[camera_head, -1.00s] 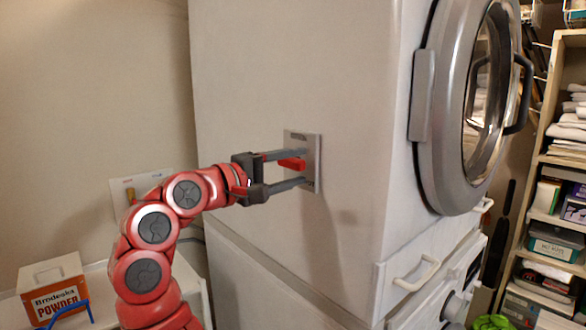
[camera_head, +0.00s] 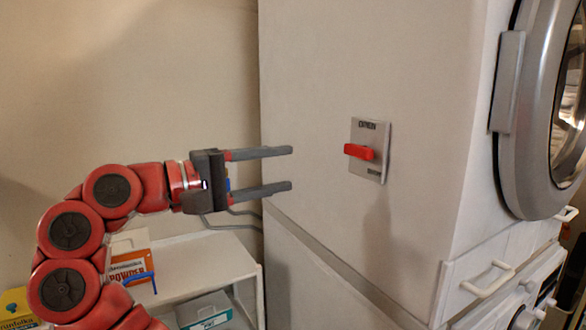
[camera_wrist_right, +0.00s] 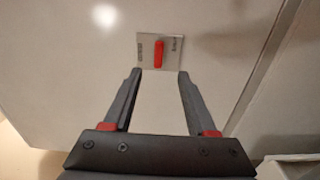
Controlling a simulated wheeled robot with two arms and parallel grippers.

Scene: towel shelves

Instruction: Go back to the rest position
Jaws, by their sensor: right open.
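My right gripper (camera_head: 290,168) is open and empty, its two dark fingers pointing at the side of the white machine. It is apart from the red switch handle (camera_head: 359,152), with a clear gap between fingertips and handle. The handle sits on a grey plate (camera_head: 368,172) fixed to the machine's side, and lies level in the head view. In the right wrist view, the red handle (camera_wrist_right: 159,54) and its plate (camera_wrist_right: 174,53) show beyond the open fingertips (camera_wrist_right: 160,72). My left gripper is not in view.
The white machine (camera_head: 330,60) has a round grey-rimmed door (camera_head: 512,150) and a drawer handle (camera_head: 488,281). A low white shelf (camera_head: 205,257) at the lower left holds an orange-and-white powder box (camera_head: 130,262) near my arm and a container (camera_head: 205,315) below.

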